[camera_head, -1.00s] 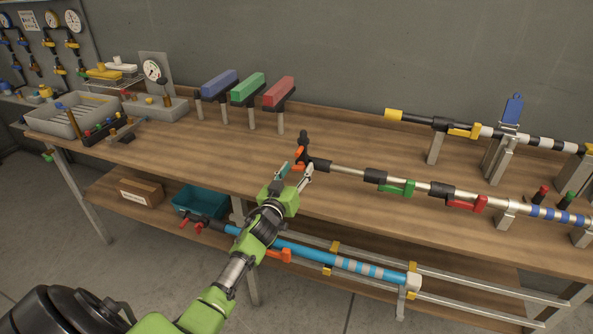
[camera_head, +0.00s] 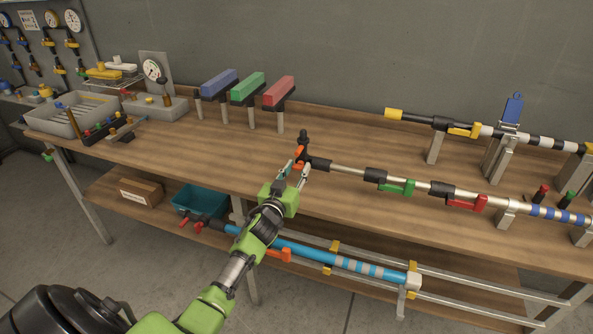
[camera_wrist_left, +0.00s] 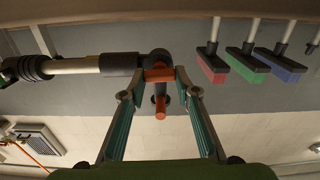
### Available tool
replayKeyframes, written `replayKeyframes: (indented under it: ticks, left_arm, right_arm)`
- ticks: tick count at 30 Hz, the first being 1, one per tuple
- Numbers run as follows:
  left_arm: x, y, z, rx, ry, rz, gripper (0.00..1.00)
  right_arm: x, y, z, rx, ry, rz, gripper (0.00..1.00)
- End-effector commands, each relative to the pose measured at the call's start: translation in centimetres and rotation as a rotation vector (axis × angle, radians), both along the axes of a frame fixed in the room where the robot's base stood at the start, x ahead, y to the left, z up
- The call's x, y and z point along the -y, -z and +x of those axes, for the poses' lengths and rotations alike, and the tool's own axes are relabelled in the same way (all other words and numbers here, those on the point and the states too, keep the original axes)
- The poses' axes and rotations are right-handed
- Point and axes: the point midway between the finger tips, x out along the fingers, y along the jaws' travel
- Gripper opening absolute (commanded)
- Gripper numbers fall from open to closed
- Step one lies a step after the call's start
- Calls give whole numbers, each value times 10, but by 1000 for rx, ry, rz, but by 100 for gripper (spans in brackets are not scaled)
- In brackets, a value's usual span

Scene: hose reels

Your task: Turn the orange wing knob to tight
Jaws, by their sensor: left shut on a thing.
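The orange wing knob (camera_head: 299,153) sits at the left end of the silver pole with black, green and red fittings, on the front of the bench. It also shows in the left wrist view (camera_wrist_left: 159,75), beneath the black end fitting. My left gripper (camera_head: 297,167) reaches it from the front. A second orange end (camera_wrist_left: 160,110) shows between the fingers. My right gripper is in neither view.
The silver pole (camera_head: 345,168) extends right, with a green lever (camera_head: 400,188) and a red lever (camera_head: 468,204). Blue, green and red blocks (camera_head: 248,88) stand on posts behind. A blue pole (camera_head: 330,260) lies below the bench top.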

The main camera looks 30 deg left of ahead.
Motion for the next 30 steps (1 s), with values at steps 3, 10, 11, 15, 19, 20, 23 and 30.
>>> replayKeyframes:
  ticks: [3, 10, 11, 15, 19, 20, 23, 30]
  left_arm:
    - [1, 1, 0, -22, 1, 93, 7]
    - [1, 1, 0, -73, 0, 304, 7]
    - [2, 1, 0, -80, 0, 333, 7]
    - [2, 2, 0, -111, 0, 462, 7]
    - [3, 2, 1, -141, 1, 583, 7]
    - [3, 2, 1, -147, 1, 609, 7]
    - [3, 3, 1, -170, 0, 704, 7]
    - [4, 3, 1, -223, 1, 925, 7]
  right_arm:
    - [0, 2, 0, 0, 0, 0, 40]
    - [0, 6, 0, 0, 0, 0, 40]
    - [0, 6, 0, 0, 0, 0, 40]
    - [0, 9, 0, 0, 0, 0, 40]
    - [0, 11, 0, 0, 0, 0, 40]
    - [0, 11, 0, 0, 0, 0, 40]
    - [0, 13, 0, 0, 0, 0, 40]
    - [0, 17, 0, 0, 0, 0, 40]
